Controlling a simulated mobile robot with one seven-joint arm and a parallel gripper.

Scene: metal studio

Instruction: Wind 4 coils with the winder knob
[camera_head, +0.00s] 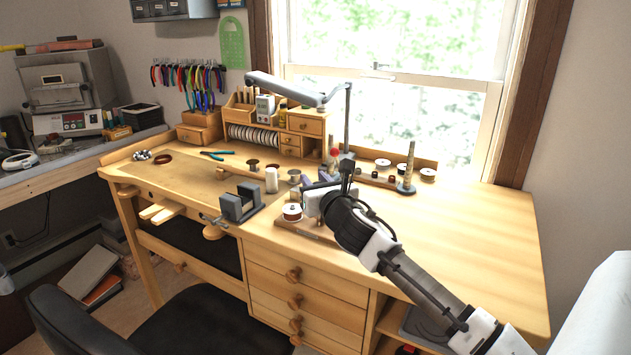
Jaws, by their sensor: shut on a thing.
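My gripper (314,202) reaches in from the lower right over the wooden workbench. It is shut at a small winder on a wooden base board (303,231), where the winder knob most likely is. The knob and fingertips are hidden by the gripper's own body or too small to make out. A white-flanged spool with a copper-coloured middle (291,212) sits at the left of the base board, just left of my gripper. I cannot tell how many coils are wound.
A grey vise (240,203) stands at the bench's front edge, left of the winder. A grey tapered mandrel (407,170) stands to the right. The bench's right side is clear.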

